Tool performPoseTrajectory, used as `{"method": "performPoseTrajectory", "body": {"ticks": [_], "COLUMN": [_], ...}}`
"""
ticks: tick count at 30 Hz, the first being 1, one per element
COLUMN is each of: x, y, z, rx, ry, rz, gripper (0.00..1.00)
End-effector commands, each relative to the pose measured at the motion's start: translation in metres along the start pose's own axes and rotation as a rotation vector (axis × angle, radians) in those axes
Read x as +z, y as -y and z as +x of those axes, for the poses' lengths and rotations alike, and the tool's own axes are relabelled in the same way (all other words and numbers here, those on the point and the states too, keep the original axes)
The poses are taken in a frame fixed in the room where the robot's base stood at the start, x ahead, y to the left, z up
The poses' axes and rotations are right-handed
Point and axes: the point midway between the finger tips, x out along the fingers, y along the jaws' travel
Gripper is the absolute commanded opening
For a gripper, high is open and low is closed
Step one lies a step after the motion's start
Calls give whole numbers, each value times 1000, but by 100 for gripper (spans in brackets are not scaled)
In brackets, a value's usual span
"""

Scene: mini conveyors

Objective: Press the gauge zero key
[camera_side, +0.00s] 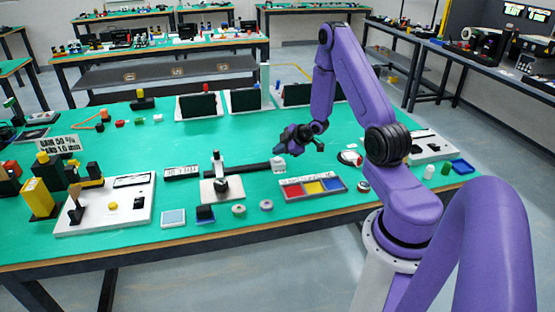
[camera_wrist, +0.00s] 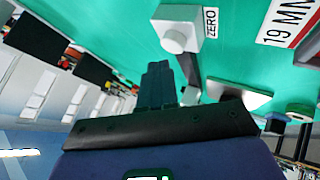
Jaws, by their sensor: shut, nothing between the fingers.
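The zero key (camera_wrist: 175,39) is a pale round button on a white block in the wrist view, with a ZERO label (camera_wrist: 211,22) beside it. In the side view a small white block (camera_side: 278,164) at the right end of a dark bar appears to be the same key. My gripper (camera_side: 278,149) is shut and empty, above the table near this block. In the wrist view my dark fingers (camera_wrist: 159,67) point toward the key and look apart from it. The gauge stand (camera_side: 221,188) is on a pale plate, left of the key.
A display (camera_side: 181,172) stands left of the gauge stand. A tray with red, yellow and blue compartments (camera_side: 290,191) lies in front of the key. Round grey pieces (camera_side: 239,210) lie near the front edge. Black panels (camera_side: 198,105) stand behind.

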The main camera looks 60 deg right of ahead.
Motion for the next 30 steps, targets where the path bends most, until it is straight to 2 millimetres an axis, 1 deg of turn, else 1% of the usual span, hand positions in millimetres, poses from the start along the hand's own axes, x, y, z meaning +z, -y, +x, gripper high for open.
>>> {"method": "performPoseTrajectory", "body": {"ticks": [14,30], "x": [4,5], "y": [4,5], "z": [6,7], "rx": [-1,0], "ry": [0,0], "rz": [-1,0], "gripper": [0,0]}}
